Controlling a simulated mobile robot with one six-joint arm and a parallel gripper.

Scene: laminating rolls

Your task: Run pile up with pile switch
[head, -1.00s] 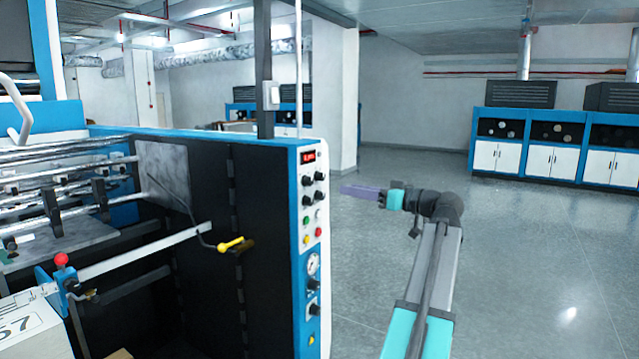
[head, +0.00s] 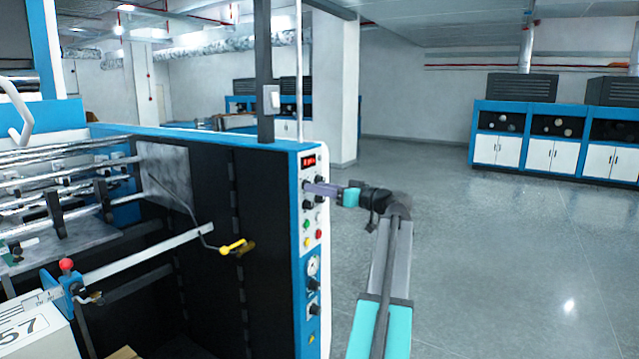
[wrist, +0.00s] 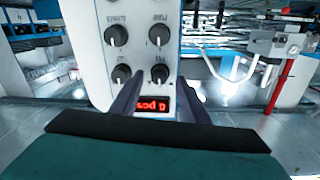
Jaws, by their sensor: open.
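The control panel (head: 311,262) is on the blue-edged end of the machine. It carries a red lit display (head: 308,161) with several black knobs below it. In the wrist view the panel appears upside down, and its small labels are too unclear to tell which knob is the pile switch. My gripper (head: 309,187) is open at the panel's upper knobs. In the wrist view its two fingertips straddle the knob nearest the display (wrist: 160,74); contact cannot be told. A second knob (wrist: 120,75) sits just left of the fingers. The pile itself is not clearly visible.
Coloured buttons (head: 306,242) and a gauge (head: 313,266) lie lower on the panel. A yellow-handled lever (head: 236,247) juts from the dark side panel. Open floor (head: 480,240) lies to the right, with blue-and-white cabinets (head: 545,145) at the back.

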